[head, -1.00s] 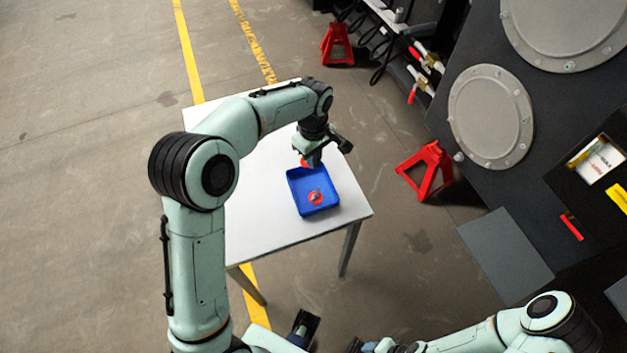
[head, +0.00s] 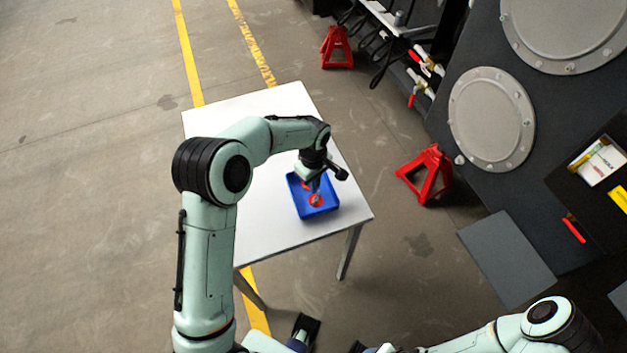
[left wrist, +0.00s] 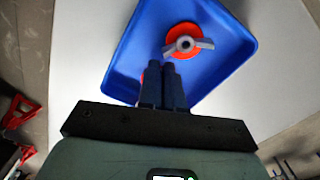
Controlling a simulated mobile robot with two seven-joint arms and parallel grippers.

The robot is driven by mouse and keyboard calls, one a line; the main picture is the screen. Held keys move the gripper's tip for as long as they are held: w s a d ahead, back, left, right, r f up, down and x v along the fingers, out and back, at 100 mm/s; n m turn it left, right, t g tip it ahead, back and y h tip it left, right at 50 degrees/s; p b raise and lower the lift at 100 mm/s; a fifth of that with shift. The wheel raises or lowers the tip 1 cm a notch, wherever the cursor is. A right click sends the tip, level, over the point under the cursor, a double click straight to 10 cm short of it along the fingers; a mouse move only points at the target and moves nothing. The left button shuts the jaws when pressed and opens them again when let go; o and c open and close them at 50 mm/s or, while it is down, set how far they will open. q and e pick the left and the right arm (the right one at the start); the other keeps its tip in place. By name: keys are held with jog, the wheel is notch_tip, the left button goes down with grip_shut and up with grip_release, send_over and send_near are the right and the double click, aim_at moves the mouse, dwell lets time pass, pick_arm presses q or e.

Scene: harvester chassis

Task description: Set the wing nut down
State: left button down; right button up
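My left gripper (head: 309,187) is over the blue tray (head: 331,211), fingers pointing down. In the left wrist view its two dark fingers (left wrist: 166,84) are close together. A bit of red, part of a wing nut (head: 304,185), shows at the fingertips and also beside the fingers in the wrist view (left wrist: 143,75); the fingers hide most of it. Whether it touches the tray floor I cannot tell. Another wing nut (left wrist: 184,43), a red disc with grey wings, lies in the tray ahead of the fingers. My right gripper is at the bottom edge, mostly cut off.
The tray stands on a white table (head: 228,118) with free room to its left and behind. Red jack stands (head: 427,175) and the dark harvester chassis (head: 455,215) are to the right, apart from the table.

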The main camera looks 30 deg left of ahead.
pick_arm(q)
jog(key=shift+f, duration=0.2)
jog(key=c, duration=1.3)
grip_release()
jog(key=shift+r, duration=0.2)
jog(key=shift+r, duration=0.3)
notch_tip(320, 180, up, 12)
jog(key=shift+f+p, duration=0.25)
jog(key=shift+p, duration=0.35)
